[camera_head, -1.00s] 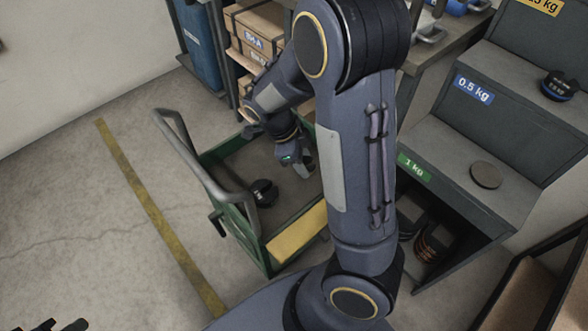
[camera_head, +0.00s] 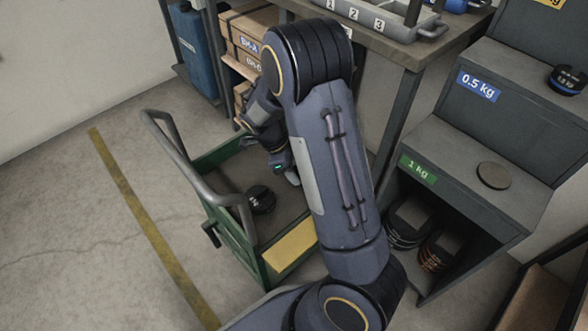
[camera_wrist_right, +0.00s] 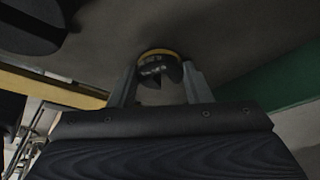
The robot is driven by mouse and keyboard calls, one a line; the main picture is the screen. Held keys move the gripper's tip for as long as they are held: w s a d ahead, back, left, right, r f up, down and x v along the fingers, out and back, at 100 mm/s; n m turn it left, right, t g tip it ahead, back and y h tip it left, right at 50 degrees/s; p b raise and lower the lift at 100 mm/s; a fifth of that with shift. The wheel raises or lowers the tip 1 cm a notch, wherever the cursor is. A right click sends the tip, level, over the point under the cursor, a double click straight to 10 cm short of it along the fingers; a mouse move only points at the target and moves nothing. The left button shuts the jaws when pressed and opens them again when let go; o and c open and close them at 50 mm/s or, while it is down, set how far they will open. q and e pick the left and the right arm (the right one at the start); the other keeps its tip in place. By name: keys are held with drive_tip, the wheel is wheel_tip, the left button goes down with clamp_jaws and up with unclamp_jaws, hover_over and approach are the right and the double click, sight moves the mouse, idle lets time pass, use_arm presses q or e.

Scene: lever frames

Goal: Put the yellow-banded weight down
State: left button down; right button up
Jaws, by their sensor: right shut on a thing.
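My right gripper (camera_head: 288,173) is low inside the green-sided cart (camera_head: 240,262). In the right wrist view it (camera_wrist_right: 162,88) is shut on the yellow-banded weight (camera_wrist_right: 158,56), a dark round piece with a yellow rim between the two fingers. The grey cart bed lies behind the weight; I cannot tell whether they touch. In the head view my own arm and hand hide the weight. My left gripper is not in view.
A black weight (camera_head: 261,200) stands on the cart bed near the handle (camera_head: 178,150). At the right is a stepped grey stand with 0.5 kg (camera_head: 478,86) and 1 kg (camera_head: 418,170) labels, with several weights. Boxes (camera_head: 250,40) stand behind the cart.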

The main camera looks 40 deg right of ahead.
drive_tip(key=o, duration=1.2)
drive_tip(key=shift+f, duration=0.1)
drive_tip(key=shift+c, duration=0.2)
